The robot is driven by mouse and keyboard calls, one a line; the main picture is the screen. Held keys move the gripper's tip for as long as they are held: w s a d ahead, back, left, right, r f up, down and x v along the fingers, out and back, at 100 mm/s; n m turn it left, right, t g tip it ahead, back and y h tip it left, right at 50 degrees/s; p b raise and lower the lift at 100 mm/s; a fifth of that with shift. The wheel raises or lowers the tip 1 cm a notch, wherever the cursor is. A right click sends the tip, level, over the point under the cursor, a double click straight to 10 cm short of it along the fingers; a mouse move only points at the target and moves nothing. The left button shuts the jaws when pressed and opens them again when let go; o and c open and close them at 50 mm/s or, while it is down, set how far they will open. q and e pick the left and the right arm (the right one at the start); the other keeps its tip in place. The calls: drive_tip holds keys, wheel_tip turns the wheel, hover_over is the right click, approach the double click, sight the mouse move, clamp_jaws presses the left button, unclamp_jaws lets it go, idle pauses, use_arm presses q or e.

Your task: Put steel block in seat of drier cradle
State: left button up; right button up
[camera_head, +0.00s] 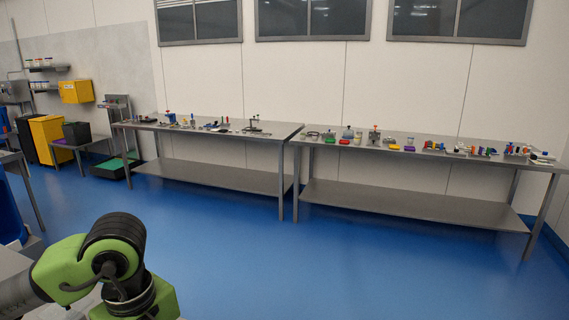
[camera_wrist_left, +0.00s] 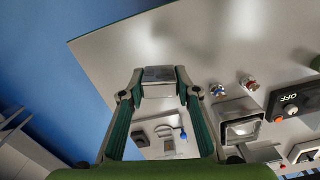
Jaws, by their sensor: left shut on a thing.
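In the left wrist view my left gripper (camera_wrist_left: 160,88) is shut on the steel block (camera_wrist_left: 158,74), a small shiny grey block held between the two fingertips. The block is over a pale grey table top (camera_wrist_left: 110,52); I cannot tell how high. A square grey metal holder with a recess (camera_wrist_left: 240,128) stands to the right of the gripper, apart from the block. I cannot tell whether it is the drier cradle. In the head view my green and black arm is at the lower left, and its gripper is out of the picture. My right gripper is not in view.
Beside the holder are small red and blue fittings (camera_wrist_left: 249,83) and a dark box marked OFF (camera_wrist_left: 292,103). In the head view two steel tables (camera_head: 225,132) (camera_head: 470,157) carry many small items along the wall. The blue floor (camera_head: 270,260) before them is clear.

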use_arm(q)
drive_tip(key=m, duration=0.5)
drive_tip(key=shift+w+d+r+m, duration=0.2)
drive_tip(key=shift+w+d+m, duration=0.1)
drive_tip(key=shift+w+m, duration=0.1)
drive_tip(key=m, duration=0.5)
drive_tip(key=shift+w+d+r, duration=0.1)
drive_tip(key=shift+w+d, duration=0.1)
drive_tip(key=shift+w, duration=0.15)
drive_tip(key=shift+m, duration=0.4)
